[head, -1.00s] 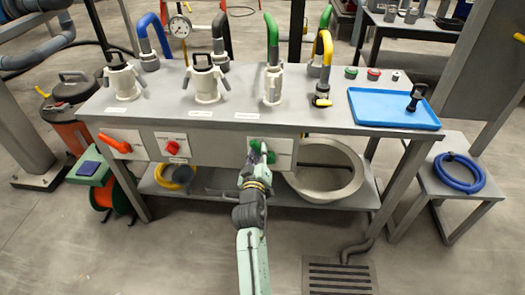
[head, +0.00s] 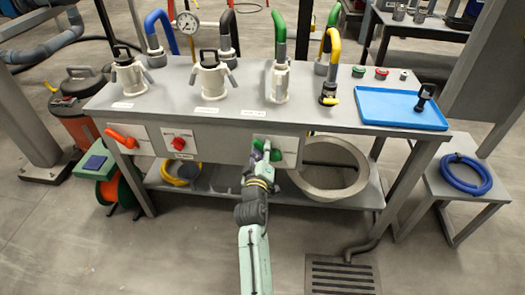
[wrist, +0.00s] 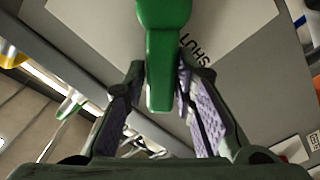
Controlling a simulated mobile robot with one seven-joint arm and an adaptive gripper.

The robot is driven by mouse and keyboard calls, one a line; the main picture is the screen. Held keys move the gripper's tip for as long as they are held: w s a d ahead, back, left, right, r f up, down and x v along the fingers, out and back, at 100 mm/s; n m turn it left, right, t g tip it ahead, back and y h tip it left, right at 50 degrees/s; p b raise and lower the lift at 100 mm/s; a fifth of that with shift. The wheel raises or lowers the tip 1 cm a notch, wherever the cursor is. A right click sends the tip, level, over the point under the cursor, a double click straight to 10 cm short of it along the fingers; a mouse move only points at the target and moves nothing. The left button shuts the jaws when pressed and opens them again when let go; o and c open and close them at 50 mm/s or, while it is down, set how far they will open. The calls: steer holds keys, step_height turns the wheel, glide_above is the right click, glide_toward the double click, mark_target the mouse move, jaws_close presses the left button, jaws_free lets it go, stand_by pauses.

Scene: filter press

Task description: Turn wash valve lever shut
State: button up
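The green lever (head: 274,154) is mounted on a white plate (head: 289,146) on the front of the bench, right of the red knob. Its label is too small to read in the head view. In the wrist view the green lever (wrist: 162,60) hangs down between my fingers, with the word SHUT printed on the plate to its right. My gripper (head: 264,160) is at the lever; in the wrist view my gripper (wrist: 160,85) is open, one finger on each side. The right fingertip is close to the lever; contact is unclear. A narrow gap shows on the left.
An orange lever (head: 122,139) and a red knob (head: 179,144) are on plates to the left. A grey basin (head: 330,184) sits on the lower shelf to the right. A blue tray (head: 402,120) lies on the bench top. A floor drain (head: 342,276) is at front right.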

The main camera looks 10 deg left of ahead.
steer(key=o, duration=0.4)
steer(key=shift+f, duration=0.1)
steer(key=shift+c, duration=0.2)
steer(key=shift+s, duration=0.1)
steer(key=shift+s+f, duration=0.1)
steer(key=shift+s, duration=0.15)
steer(key=s, duration=0.7)
